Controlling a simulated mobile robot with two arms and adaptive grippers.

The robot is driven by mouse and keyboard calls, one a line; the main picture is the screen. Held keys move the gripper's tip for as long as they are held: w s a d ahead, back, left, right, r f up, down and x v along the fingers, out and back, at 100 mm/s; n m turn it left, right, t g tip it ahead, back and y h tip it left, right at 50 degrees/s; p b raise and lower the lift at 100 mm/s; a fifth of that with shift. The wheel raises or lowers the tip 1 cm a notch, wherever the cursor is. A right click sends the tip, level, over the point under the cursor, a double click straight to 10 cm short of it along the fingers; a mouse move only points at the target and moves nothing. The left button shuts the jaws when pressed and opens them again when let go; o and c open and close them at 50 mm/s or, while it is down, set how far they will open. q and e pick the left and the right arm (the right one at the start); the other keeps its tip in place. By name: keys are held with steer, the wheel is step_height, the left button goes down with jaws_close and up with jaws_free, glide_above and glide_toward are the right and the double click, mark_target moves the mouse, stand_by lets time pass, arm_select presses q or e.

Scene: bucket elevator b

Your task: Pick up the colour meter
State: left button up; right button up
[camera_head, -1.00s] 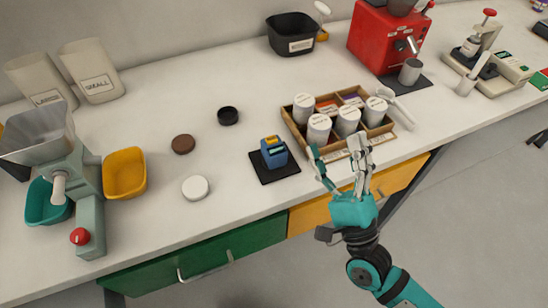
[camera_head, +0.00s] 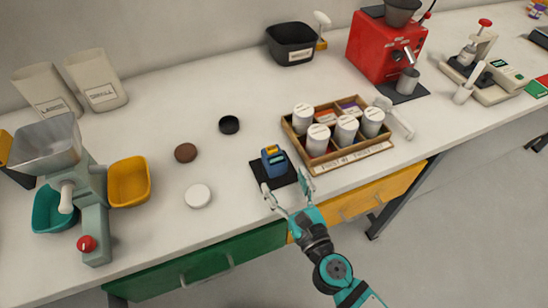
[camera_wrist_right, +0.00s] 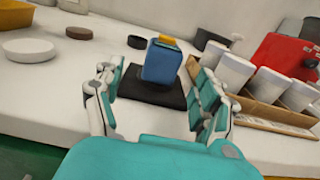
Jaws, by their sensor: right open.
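The colour meter, a small blue block with a yellow top (camera_head: 274,161), stands upright on a black square mat (camera_head: 282,177) near the front of the counter. In the right wrist view the colour meter (camera_wrist_right: 162,60) shows ahead, between my open fingers, with the black mat (camera_wrist_right: 150,92) under it. My right gripper (camera_head: 287,186) is open and empty at the mat's front edge, its fingers spread to either side. It does not touch the colour meter. My left gripper is not in view.
A wooden tray (camera_head: 352,154) with several white-lidded jars stands right of the mat. A white disc (camera_head: 198,196), a brown disc (camera_head: 185,152) and a black round dish (camera_head: 229,125) lie to the left. A grinder with a yellow bowl (camera_head: 129,182) stands farther left.

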mark_target(274, 160)
steer(key=x, duration=0.2)
steer(key=shift+w+a, duration=0.1)
steer(key=shift+w, duration=0.25)
steer(key=p+x, duration=0.1)
steer(key=x, duration=0.3)
steer(key=shift+w+r, duration=0.15)
steer(key=shift+w+a, duration=0.15)
steer(key=shift+w, duration=0.3)
steer(key=shift+s, duration=0.1)
steer(key=shift+c, duration=1)
jaws_close()
